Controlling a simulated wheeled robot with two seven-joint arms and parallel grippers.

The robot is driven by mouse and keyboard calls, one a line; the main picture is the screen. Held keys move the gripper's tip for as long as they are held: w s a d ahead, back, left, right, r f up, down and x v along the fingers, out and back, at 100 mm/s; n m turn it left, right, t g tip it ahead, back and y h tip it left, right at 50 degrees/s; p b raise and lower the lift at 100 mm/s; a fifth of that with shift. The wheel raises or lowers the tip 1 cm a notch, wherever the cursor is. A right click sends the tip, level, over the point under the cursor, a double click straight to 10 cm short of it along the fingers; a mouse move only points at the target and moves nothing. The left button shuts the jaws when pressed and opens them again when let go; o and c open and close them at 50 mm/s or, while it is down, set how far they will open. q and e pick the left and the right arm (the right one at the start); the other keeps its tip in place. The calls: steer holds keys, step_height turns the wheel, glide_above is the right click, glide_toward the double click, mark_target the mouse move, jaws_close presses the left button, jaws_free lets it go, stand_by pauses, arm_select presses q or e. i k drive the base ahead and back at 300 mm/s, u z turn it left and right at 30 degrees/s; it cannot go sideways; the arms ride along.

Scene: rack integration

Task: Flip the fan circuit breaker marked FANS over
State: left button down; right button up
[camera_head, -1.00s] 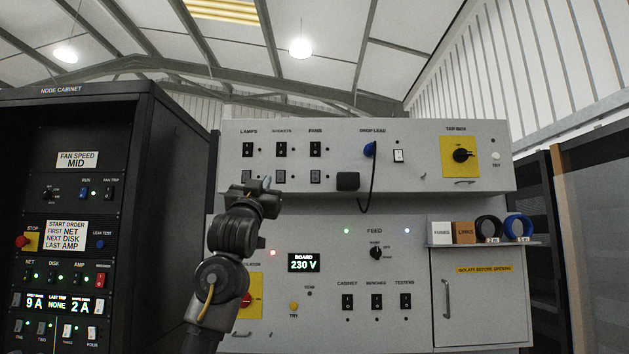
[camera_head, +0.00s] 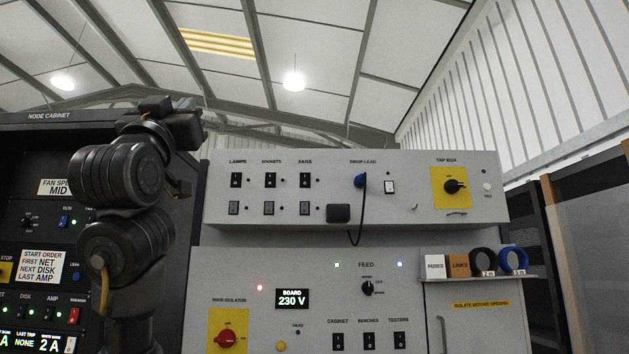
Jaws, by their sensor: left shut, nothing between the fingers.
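The FANS breaker (camera_head: 305,180) is a black toggle on the upper grey panel, below the label FANS, right of the LAMPS breaker (camera_head: 236,180) and the SOCKETS breaker (camera_head: 270,180). A small grey switch (camera_head: 306,208) sits under it. My left gripper (camera_head: 186,122) is raised at the left, up and left of the breaker. It is clear of the panel, shut and empty; its fingertips are hard to make out. The FANS breaker is unobstructed; its small markings are too small to read. My right gripper is not in view.
A black drop lead (camera_head: 362,215) hangs from a blue plug beside a dark box (camera_head: 338,213), right of the FANS breaker. The node cabinet (camera_head: 182,215) stands at the left, partly behind my arm. A shelf (camera_head: 470,279) juts out at the right.

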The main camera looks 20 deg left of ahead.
mark_target(305, 177)
steer(key=u, duration=0.05)
steer(key=i, duration=1.9)
